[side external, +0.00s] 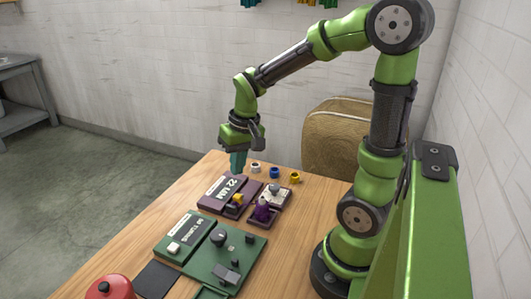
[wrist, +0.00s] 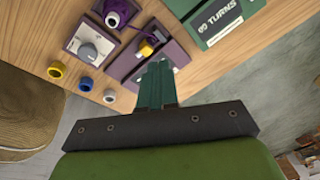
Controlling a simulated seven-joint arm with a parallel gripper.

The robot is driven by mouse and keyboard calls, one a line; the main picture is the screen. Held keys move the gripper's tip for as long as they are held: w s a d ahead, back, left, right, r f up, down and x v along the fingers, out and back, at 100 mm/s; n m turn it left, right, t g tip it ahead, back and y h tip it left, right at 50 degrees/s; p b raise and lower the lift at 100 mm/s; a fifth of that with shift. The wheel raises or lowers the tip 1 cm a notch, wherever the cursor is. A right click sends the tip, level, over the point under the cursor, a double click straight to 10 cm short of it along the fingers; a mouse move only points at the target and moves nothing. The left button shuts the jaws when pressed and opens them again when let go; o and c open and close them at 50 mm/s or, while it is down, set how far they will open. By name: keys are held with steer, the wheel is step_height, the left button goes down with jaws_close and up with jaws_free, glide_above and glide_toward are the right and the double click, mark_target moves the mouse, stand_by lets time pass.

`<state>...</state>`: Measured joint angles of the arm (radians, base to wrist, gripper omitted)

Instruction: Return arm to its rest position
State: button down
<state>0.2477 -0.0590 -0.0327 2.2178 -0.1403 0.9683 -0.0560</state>
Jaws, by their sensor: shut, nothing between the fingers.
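My green arm stands at the right of the side external view, its base by the table edge. My gripper (side external: 237,163) points down above the far end of the table, over the purple board (side external: 211,190). Its teal fingers are shut with nothing between them. In the wrist view the shut fingers (wrist: 157,75) cover part of the purple board (wrist: 178,52). A yellow piece (wrist: 145,49) sits on that board, close to the fingertips in the picture. I cannot tell the exact height of the fingers above the board.
A green board (side external: 200,227) with dark knobs lies nearer on the wooden table (side external: 130,240). A white ring (side external: 255,167), a blue ring (side external: 274,172) and a yellow ring (side external: 295,177) stand near the far edge. A red round object (side external: 110,288) is at the front. A tan chair (side external: 335,140) stands behind.

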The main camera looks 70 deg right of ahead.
steer(key=s+a+r+n+t+y, duration=0.1)
steer(key=s+a+r+n+t, duration=0.1)
steer(key=s+a+r+t, duration=0.3)
steer(key=shift+s+a+r+y, duration=0.3)
steer(key=shift+s+a+r, duration=0.7)
steer(key=shift+a+r, duration=1.45)
